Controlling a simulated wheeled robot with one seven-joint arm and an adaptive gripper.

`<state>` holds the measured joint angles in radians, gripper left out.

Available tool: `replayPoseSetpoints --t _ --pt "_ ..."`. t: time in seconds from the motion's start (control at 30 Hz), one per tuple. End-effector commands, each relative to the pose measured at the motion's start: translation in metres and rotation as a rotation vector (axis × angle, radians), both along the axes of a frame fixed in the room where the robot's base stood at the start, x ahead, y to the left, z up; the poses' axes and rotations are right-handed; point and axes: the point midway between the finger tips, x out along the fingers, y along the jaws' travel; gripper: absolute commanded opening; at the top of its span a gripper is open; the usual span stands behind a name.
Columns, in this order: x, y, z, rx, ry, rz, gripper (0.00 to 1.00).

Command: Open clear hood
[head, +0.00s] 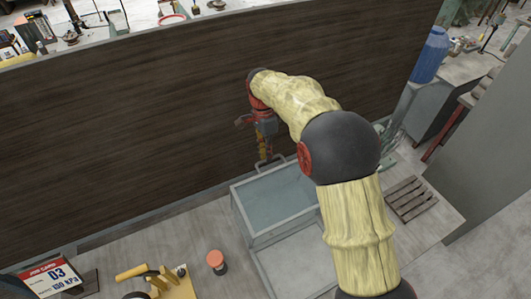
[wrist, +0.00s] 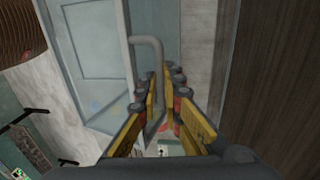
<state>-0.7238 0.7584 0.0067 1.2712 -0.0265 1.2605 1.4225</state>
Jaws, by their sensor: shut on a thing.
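The clear hood (head: 272,203) is a see-through, bluish-grey framed box at the foot of the dark wall. Its grey bar handle (head: 281,160) stands at the far edge, and it also shows in the wrist view (wrist: 149,41). My gripper (head: 264,153) reaches down to this handle from above. In the wrist view my gripper (wrist: 163,88) has its yellow fingers on either side of the bar and is shut on it. The pane beside the handle fills the upper left there. I cannot tell how far the hood is raised.
A dark wood-grained panel (head: 130,120) stands close behind the hood. A wooden slatted rack (head: 410,198) lies to the right. An orange-topped knob (head: 215,259) and a yellow-handled tool (head: 160,285) are at the front left, with a pressure card (head: 53,277).

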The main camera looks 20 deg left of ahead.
Motion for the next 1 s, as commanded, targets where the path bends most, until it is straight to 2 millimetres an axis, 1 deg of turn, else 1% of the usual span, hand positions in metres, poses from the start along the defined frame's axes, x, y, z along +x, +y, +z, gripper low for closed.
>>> replayPoseSetpoints --t 0.03,0.2,0.23,0.57,0.87,1.0 --pt "-0.002 -0.002 -0.005 -0.007 0.007 0.000 0.00" --pt "-0.002 -0.002 -0.006 -0.009 0.008 0.000 0.00" --pt "-0.002 -0.003 -0.006 -0.009 0.008 0.000 0.09" --pt "-0.001 -0.001 -0.003 -0.006 0.006 0.000 0.27" --pt "-0.001 -0.001 -0.001 -0.003 0.004 0.000 0.27" --pt "0.001 0.001 0.009 -0.001 0.001 0.001 0.27"
